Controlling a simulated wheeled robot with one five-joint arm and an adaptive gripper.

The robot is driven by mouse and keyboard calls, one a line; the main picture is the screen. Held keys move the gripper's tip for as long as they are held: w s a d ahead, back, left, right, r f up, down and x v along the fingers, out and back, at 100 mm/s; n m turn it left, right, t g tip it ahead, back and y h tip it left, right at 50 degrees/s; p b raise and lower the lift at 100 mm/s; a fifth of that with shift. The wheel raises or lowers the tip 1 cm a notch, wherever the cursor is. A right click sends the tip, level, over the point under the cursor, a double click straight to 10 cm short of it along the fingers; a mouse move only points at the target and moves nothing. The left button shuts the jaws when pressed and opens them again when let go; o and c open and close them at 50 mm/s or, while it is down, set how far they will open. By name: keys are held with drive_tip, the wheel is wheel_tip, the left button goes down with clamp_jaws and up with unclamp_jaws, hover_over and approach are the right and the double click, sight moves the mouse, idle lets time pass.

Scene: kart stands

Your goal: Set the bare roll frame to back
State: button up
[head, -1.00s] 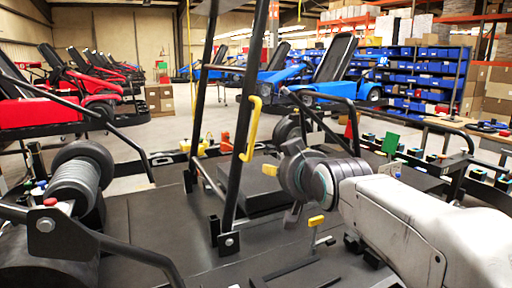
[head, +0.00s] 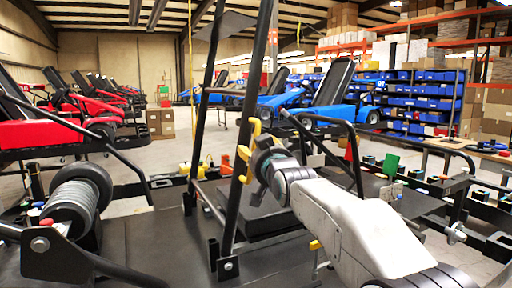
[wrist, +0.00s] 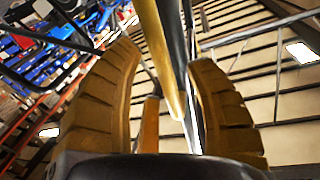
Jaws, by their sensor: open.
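The bare roll frame (head: 262,60) is a black tubular frame standing in the middle of the head view, its uprights leaning. A bolted bracket (head: 228,266) is at its foot. A yellow handle is fixed on its near upright; in the wrist view the handle (wrist: 155,45) runs between my fingers, beside a dark post (wrist: 177,40). My gripper (head: 252,150) is at the handle, with its tan ridged fingers (wrist: 165,65) apart on either side of it. In the head view the fingers and handle overlap, so contact cannot be told.
A dark roller (head: 72,207) sits at left on a black stand. A black box-like platform (head: 265,222) lies behind the frame's foot. A black rail with small coloured parts and a green plate (head: 390,166) runs at right. Red and blue karts stand farther back.

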drive_tip(key=shift+w+a, duration=0.15)
drive_tip(key=shift+w, duration=0.5)
clamp_jaws()
